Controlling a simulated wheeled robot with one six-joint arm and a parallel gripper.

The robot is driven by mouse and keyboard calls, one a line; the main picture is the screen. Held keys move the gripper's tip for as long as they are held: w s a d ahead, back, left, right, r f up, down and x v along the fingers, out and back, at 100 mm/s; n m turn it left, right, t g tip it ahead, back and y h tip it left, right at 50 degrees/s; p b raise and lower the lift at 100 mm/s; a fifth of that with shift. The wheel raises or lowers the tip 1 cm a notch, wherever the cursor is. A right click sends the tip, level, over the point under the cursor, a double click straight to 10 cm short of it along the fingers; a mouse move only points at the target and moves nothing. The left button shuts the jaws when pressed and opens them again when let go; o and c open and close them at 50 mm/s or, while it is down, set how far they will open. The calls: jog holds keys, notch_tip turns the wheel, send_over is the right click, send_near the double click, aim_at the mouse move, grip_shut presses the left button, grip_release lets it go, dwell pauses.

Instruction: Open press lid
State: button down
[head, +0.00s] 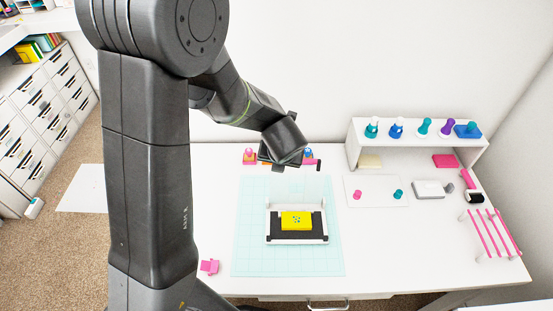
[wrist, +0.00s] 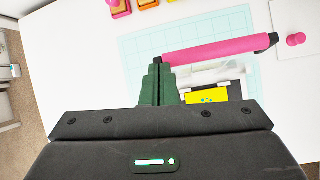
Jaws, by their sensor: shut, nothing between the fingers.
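The press (head: 296,239) stands on a pale blue cutting mat, with a black bed and white frame. A yellow block (head: 297,221) lies on its bed and partly shows in the wrist view (wrist: 207,97). A pink bar with black ends (wrist: 220,49), apparently the lid's handle, crosses above the press in the wrist view. In the head view only its right end (head: 311,161) shows beside my gripper. The lid seems raised, though its panel is hard to make out. My gripper (wrist: 158,63) is shut and empty, its tips at the bar's left end; I cannot tell whether they touch.
Several stamps, such as an orange one (head: 249,156), stand behind the mat (head: 251,250). A white shelf (head: 415,138) with colored stamps is at the back right. A pink rack (head: 490,233) is at the far right. The table front right is clear.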

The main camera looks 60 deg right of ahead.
jog(key=shift+a, duration=0.1)
dwell(0.3)
jog(key=v, duration=1.3)
jog(key=shift+r, duration=0.35)
jog(key=shift+s+f, duration=0.1)
jog(key=shift+f, duration=0.05)
jog(key=x, duration=1.3)
